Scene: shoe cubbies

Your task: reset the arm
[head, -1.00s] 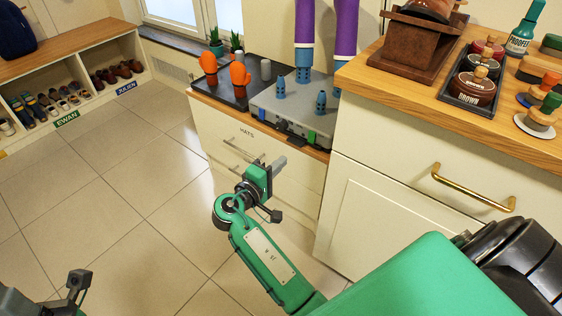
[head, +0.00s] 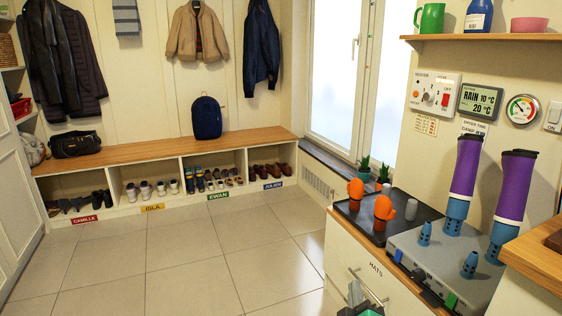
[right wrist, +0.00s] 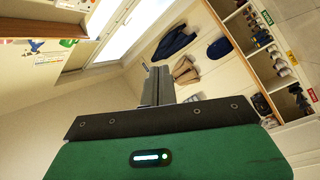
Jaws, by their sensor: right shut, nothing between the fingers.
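My right gripper (head: 355,291) shows at the bottom edge of the head view, in front of the drawer cabinet marked HATS (head: 350,262). Only its grey fingers and a bit of green body are in the picture. In the right wrist view its fingers (right wrist: 157,84) are together, with nothing between them. They point toward the far wall with the hanging coats. The rest of my right arm is out of the head view. My left gripper is not in view.
The cabinet top holds a dark tray (head: 346,212) with orange mittens (head: 383,207) and a grey dryer (head: 430,262) with purple boots (head: 464,170). A wooden counter (head: 535,252) juts in at right. The shoe bench (head: 170,147) stands far back. The tiled floor (head: 190,270) is clear.

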